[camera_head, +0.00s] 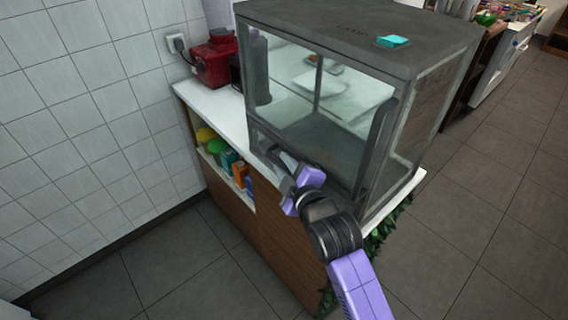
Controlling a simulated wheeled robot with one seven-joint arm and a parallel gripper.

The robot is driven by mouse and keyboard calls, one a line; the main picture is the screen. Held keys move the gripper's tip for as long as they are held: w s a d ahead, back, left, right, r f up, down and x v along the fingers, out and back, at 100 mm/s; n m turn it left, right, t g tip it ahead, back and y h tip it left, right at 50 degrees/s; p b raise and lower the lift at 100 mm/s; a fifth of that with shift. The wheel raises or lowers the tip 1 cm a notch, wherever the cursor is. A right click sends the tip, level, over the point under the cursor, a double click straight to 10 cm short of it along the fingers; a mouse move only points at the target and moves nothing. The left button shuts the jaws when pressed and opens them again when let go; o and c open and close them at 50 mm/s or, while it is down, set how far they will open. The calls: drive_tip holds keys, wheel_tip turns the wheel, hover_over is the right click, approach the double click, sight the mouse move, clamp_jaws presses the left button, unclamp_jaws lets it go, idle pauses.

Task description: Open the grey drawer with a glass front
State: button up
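A grey case with glass panes and a dark grey top (350,32) stands on the white counter; it matches the grey drawer with a glass front. Its front looks closed, and a dark upright bar (376,140) runs along its right part. My gripper (284,166), with purple and grey parts, is at the lower front edge of the case, left of that bar. It overlaps the lower frame in the picture; whether it touches is unclear. The fingertips are small and partly hidden, so I cannot tell whether they are apart or hold anything.
A red appliance (211,61) stands on the counter beside the tiled wall. Yellow, green and orange items sit on a shelf below the counter top. A teal object (393,41) lies on the case. Green leaves hang at the counter's near right corner. Grey floor (470,240) is clear at right.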

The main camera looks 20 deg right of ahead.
drive_tip(key=shift+w, duration=0.1)
clamp_jaws()
drive_tip(key=shift+f, duration=0.1)
idle(1.3)
